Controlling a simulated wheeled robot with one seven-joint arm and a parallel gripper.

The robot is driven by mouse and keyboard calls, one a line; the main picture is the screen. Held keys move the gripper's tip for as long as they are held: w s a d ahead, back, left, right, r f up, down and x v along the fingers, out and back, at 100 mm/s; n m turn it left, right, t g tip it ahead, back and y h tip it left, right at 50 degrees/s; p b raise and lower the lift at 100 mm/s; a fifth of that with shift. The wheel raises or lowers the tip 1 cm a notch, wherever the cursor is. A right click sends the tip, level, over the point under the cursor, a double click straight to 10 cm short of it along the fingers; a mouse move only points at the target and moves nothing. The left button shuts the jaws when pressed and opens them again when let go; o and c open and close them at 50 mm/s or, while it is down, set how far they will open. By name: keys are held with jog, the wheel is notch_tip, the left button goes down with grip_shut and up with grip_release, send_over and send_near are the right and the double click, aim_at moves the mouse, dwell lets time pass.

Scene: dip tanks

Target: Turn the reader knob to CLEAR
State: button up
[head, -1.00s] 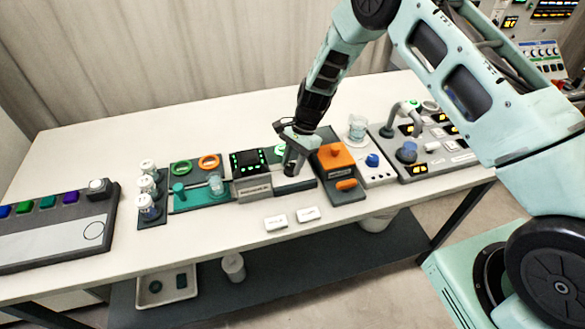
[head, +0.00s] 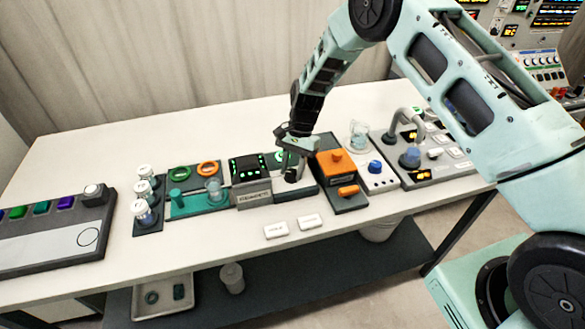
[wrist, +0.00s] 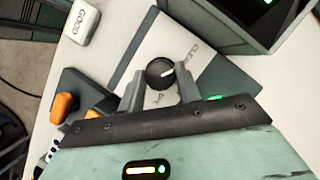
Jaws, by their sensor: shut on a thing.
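The reader knob (wrist: 158,71) is a round dark dial with a white pointer line. In the wrist view it sits on a light and grey panel (wrist: 142,48), and its pointer faces right toward lettering that looks like CLEAR. My gripper (wrist: 160,88) has one finger on each side of the knob and is shut on it. In the head view my gripper (head: 292,172) points down at the panel beside the black reader box (head: 247,167) with green lights. The knob is hidden there behind the fingers.
An orange-topped unit (head: 337,163) stands close to the right of my gripper. A panel with a blue knob (head: 375,166) is farther right. Two white labelled blocks (head: 276,230) lie in front. Vials (head: 146,214) stand left. The bench behind is clear.

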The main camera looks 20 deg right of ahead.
jog(key=o, duration=1)
jog(key=b+v, duration=0.4)
jog(key=v, duration=1.3)
jog(key=shift+d+r, duration=0.2)
jog(key=shift+w, duration=0.15)
jog(key=s+a+r+n, duration=0.2)
jog(key=s+a+n, duration=0.15)
jog(key=s, duration=0.35)
jog(key=s+a+r+n+t+h, duration=0.1)
jog(key=s+a+r+n, duration=0.1)
jog(key=s+a, duration=0.3)
jog(key=s+a+r+n, duration=0.2)
jog(key=s+n, duration=0.1)
jog(key=s, duration=0.5)
jog(key=s+d+f+n+t, duration=0.1)
jog(key=s+n, duration=0.3)
jog(key=s, duration=0.5)
jog(key=s+d+n+t+h, duration=0.1)
jog(key=s+n, duration=0.3)
jog(key=s, duration=0.6)
jog(key=shift+d+f, duration=0.4)
jog(key=shift+d, duration=0.05)
